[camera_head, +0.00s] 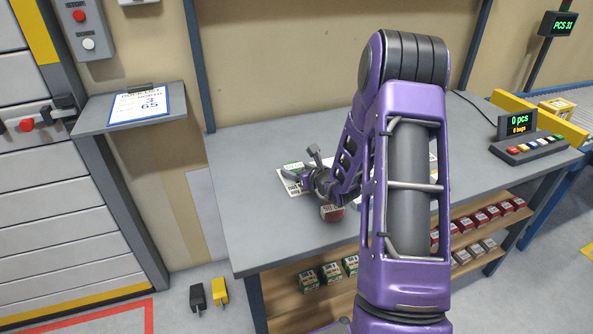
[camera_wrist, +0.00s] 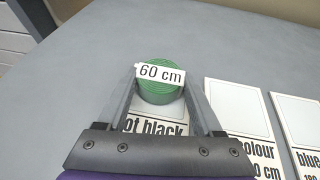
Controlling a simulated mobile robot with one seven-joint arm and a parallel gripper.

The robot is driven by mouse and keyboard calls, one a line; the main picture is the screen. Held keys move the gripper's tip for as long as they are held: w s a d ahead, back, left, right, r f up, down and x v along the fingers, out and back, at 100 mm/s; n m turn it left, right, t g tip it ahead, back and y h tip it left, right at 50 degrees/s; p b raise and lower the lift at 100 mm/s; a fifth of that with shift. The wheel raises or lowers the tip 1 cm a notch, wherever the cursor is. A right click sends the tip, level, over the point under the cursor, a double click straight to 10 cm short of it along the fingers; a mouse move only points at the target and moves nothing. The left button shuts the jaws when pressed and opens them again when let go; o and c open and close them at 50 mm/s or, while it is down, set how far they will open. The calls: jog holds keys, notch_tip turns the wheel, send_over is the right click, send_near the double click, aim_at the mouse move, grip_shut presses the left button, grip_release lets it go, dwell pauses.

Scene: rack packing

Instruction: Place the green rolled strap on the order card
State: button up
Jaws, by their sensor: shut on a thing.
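The green rolled strap (camera_wrist: 160,92) shows in the wrist view as a flat coil with a white "60 cm" label across it. My gripper (camera_wrist: 160,78) is shut on it, one finger at each side. Below it is a white card (camera_wrist: 158,128) reading "ot black", partly covered by the strap and my fingers. Whether the strap touches the card I cannot tell. In the head view my gripper (camera_head: 303,181) is low over the left part of the grey table, beside a white card (camera_head: 285,184) with dark print.
Two more white cards, "colour" (camera_wrist: 240,122) and "blue" (camera_wrist: 298,120), lie to the right. A red and white item (camera_head: 331,212) sits near the table's front edge. My arm hides the table's middle. A counter display (camera_head: 517,124) stands at the right. The table's left end is clear.

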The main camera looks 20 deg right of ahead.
jog(key=shift+f, duration=0.1)
jog(key=shift+f, duration=0.15)
jog(key=o, duration=1.4)
jog(key=shift+r, duration=0.2)
jog(key=shift+s+r, duration=0.2)
jog(key=p+v, duration=0.1)
jog(key=v, duration=1)
jog(key=shift+s+r, duration=0.1)
jog(key=shift+s, duration=0.2)
jog(key=shift+w, duration=0.1)
